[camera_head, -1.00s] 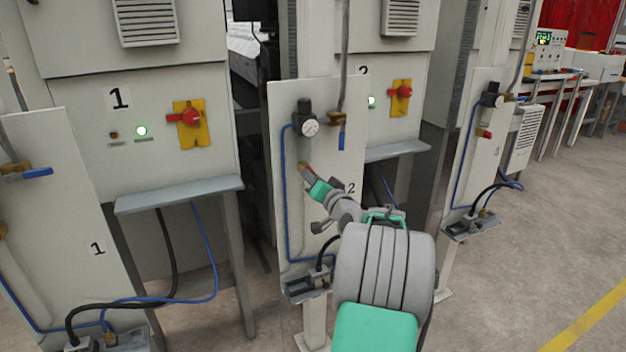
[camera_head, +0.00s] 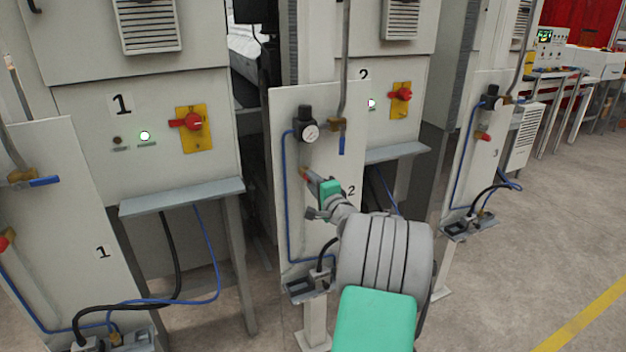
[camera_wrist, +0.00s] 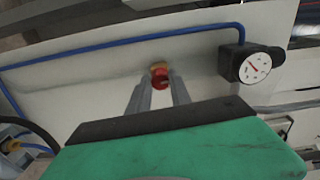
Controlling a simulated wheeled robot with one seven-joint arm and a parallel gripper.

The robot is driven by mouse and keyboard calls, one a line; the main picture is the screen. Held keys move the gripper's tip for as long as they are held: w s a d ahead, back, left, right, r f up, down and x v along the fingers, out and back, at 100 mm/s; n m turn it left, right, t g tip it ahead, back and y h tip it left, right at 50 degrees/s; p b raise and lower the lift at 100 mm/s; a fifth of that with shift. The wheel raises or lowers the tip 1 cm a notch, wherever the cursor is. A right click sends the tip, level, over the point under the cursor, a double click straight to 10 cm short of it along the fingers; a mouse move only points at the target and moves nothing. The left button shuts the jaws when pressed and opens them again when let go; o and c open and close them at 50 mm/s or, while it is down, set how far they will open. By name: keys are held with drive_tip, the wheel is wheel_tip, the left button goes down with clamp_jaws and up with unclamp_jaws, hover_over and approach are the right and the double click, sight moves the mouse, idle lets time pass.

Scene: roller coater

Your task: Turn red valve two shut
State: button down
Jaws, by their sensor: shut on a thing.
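The red valve (camera_wrist: 161,77) of panel two shows between my finger tips in the wrist view, on a brass fitting (camera_wrist: 158,66). In the head view the valve (camera_head: 305,174) is a small red spot on panel 2 (camera_head: 330,225), mostly hidden by my gripper. My gripper (camera_head: 309,177) reaches up to it from the lower right. In the wrist view the two grey fingers of my gripper (camera_wrist: 160,86) stand on either side of the red handle, shut on it. The handle's exact angle is hard to tell.
A gauge (camera_head: 309,132) and a blue-handled valve (camera_head: 341,143) sit above on the same panel. A blue hose (camera_head: 287,200) runs down its left side. Panel 1 (camera_head: 70,215) stands at left and panel 3 (camera_head: 490,150) at right. Open floor (camera_head: 500,280) lies at right.

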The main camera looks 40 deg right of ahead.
drive_tip(key=shift+m, duration=0.5)
drive_tip(key=c, duration=1.2)
unclamp_jaws()
drive_tip(key=shift+o, duration=0.2)
drive_tip(key=v, duration=0.7)
drive_tip(key=shift+s+b, duration=0.4)
drive_tip(key=shift+b, duration=0.05)
drive_tip(key=shift+a, duration=0.15)
